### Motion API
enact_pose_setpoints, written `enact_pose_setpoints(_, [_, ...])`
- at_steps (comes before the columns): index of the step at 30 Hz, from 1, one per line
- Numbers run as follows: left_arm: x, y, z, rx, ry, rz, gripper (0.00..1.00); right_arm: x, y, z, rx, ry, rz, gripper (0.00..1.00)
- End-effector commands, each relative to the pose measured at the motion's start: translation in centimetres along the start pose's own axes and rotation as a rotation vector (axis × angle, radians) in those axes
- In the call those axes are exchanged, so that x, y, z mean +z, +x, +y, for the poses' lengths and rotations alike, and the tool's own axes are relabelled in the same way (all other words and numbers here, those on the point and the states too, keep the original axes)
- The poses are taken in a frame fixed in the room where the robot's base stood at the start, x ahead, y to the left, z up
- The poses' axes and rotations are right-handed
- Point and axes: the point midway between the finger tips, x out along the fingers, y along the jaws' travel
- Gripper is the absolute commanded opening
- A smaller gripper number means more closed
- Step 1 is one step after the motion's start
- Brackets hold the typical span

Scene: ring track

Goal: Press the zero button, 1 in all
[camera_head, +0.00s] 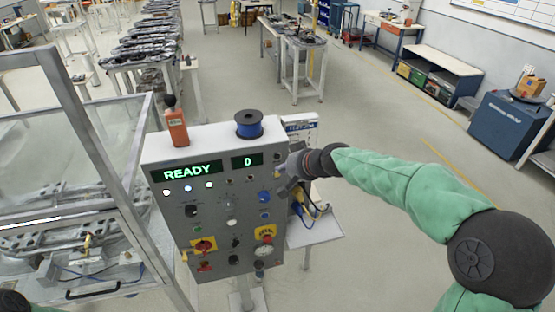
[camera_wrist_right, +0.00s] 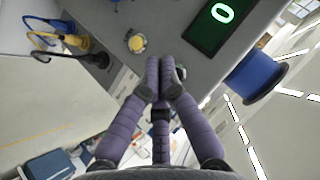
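The grey control box (camera_head: 222,229) stands upright on a post. Its green displays read READY (camera_head: 187,172) and 0 (camera_head: 247,160); the 0 display (camera_wrist_right: 221,14) also shows in the right wrist view. Several buttons, lamps and knobs cover its face, including a blue one (camera_head: 264,197). I cannot read which is the zero button. My right gripper (camera_head: 287,170) is at the panel's upper right edge. In the right wrist view its fingers (camera_wrist_right: 166,78) are together and empty, close to the panel between the display and a yellow button (camera_wrist_right: 137,43). Contact cannot be told. My left gripper is not in view.
A blue spool (camera_head: 249,123) and an orange device (camera_head: 178,127) stand on top of the box. A small side table (camera_head: 318,232) with cables is right of it. A framed clear enclosure (camera_head: 70,160) stands close on the left. Open floor lies to the right.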

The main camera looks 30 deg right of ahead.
Motion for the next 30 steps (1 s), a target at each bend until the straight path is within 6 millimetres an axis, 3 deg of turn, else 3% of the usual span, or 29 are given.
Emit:
enact_pose_setpoints(9, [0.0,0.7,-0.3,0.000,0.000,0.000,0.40,1.7,-1.6,0.0,0.000,-0.001,0.001,0.00])
enact_pose_setpoints(30, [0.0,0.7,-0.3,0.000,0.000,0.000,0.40,1.8,-1.8,0.0,0.000,0.000,0.000,0.00])
